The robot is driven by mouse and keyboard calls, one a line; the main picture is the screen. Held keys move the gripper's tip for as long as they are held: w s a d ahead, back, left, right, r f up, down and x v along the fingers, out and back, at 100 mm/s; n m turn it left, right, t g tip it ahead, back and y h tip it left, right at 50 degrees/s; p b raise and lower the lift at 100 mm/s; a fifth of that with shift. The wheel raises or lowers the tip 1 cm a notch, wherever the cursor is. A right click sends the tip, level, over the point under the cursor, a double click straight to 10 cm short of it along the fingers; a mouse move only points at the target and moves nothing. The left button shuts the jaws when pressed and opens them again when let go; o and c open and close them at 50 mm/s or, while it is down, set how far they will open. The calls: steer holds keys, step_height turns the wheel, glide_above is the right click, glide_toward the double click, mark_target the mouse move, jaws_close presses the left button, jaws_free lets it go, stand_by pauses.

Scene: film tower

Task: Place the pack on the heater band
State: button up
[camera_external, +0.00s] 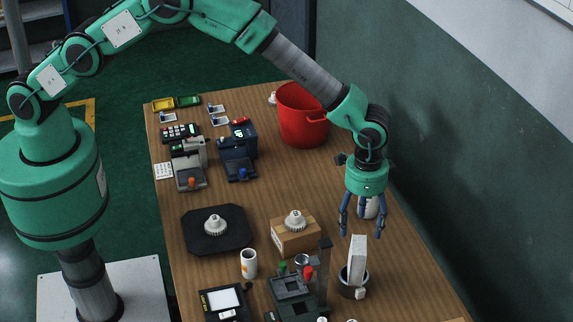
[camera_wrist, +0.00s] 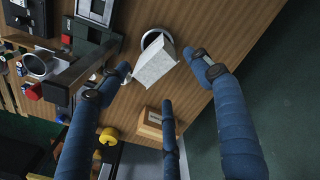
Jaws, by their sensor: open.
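The white box-shaped pack (camera_external: 357,259) stands upright at the dark round heater band (camera_external: 352,287), near the front right of the wooden table. In the wrist view the pack (camera_wrist: 155,66) overlaps the pale rim of the band (camera_wrist: 153,36). I cannot tell whether its lower end rests inside the band or on its edge. My gripper (camera_external: 360,233) has blue fingers, spread open and pointing down above the pack. In the wrist view my gripper (camera_wrist: 160,76) shows the pack between two spread fingertips, with no clear contact.
A dark green machine (camera_external: 291,296) with a tall post stands close left of the band. A cardboard box (camera_external: 296,238) carries a white gear-like part. A white mug (camera_external: 249,263), a black plate (camera_external: 202,242) and a red bucket (camera_external: 302,120) are farther away. A wall borders the right side.

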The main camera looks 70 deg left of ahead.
steer(key=s+a+r+n+t, duration=0.1)
steer(key=s+a+r, duration=0.2)
steer(key=a+r, duration=0.9)
steer(key=s+a+r+n+t, duration=0.1)
steer(key=s+a+r, duration=0.5)
steer(key=r, duration=1)
steer(key=s+a+r+t, duration=0.1)
steer(key=s+a+r, duration=1)
steer(key=a, duration=0.3)
steer(key=s+a+n+t, duration=0.1)
steer(key=s+a, duration=0.3)
steer(key=s, duration=0.5)
steer(key=s+a+n, duration=0.1)
steer(key=s+a, duration=0.4)
steer(key=s, duration=0.4)
steer(key=s+a+n+t, duration=0.1)
steer(key=s+a, duration=0.3)
steer(key=s, duration=0.5)
steer(key=shift+s+a+r+t, duration=0.3)
steer(key=shift+s+a+r, duration=0.05)
steer(key=shift+r, duration=0.1)
steer(key=shift+f, duration=0.1)
